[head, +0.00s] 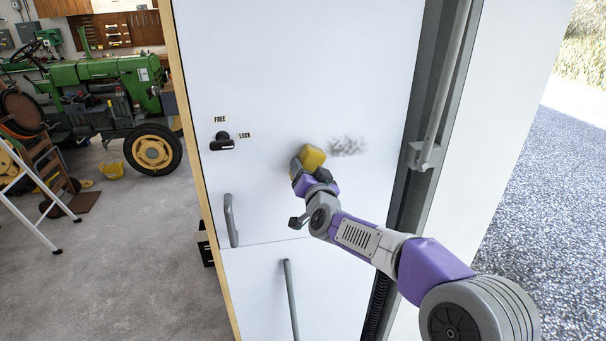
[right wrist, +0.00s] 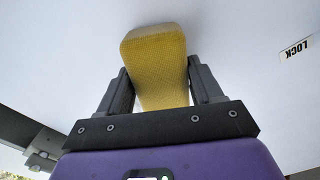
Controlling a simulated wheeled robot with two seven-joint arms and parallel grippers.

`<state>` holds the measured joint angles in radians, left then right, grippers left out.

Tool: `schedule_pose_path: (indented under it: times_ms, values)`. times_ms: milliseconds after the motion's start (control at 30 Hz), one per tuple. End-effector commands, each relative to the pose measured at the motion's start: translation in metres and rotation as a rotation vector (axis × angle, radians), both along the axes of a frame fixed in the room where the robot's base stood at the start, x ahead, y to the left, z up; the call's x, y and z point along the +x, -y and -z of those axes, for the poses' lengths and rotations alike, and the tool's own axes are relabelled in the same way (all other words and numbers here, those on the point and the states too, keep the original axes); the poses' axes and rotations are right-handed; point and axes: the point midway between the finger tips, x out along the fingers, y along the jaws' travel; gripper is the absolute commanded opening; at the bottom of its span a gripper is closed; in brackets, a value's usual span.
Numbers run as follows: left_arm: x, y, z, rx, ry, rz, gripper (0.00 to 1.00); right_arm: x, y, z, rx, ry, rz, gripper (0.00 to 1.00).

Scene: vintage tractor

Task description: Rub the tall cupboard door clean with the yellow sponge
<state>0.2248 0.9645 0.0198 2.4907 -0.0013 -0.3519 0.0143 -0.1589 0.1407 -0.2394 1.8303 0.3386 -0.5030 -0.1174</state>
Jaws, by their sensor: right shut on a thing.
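The tall cupboard door (head: 290,60) is a white panel in the middle of the head view, with a grey smudge (head: 348,146) on it. My right gripper (head: 301,166) is shut on the yellow sponge (head: 313,156), which is at the door just left of the smudge. In the right wrist view the sponge (right wrist: 155,60) sits between the two dark fingers of the gripper (right wrist: 160,85), with the white door surface behind it. I cannot tell whether the sponge touches the door. My left gripper is not in view.
A black knob (head: 222,141) with FREE and LOCK labels and a grey handle (head: 231,220) are on the door's left side. A lower panel has another handle (head: 291,298). A green tractor (head: 100,90) and a white stepladder (head: 35,190) stand left. Gravel (head: 545,200) lies right.

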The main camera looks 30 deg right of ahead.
Motion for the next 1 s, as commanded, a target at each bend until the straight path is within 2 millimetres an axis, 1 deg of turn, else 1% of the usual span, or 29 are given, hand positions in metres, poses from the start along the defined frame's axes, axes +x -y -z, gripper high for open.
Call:
schedule_pose_path:
  times_ms: [33, 300, 567, 833, 1000]
  values:
    - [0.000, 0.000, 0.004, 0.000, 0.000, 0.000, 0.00, -0.001, 0.006, 0.001, 0.000, 0.003, 0.005, 0.26]
    - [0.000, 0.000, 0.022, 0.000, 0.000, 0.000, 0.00, -0.008, 0.028, 0.002, 0.000, 0.002, 0.005, 0.26]
    - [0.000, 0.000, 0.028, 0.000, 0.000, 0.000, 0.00, -0.010, 0.035, 0.001, -0.001, 0.002, 0.002, 0.26]
    - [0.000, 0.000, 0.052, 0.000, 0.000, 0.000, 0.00, -0.015, 0.058, 0.003, -0.002, 0.004, 0.003, 0.26]
    - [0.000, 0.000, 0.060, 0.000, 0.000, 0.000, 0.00, -0.016, 0.067, 0.002, 0.000, 0.001, 0.003, 0.26]
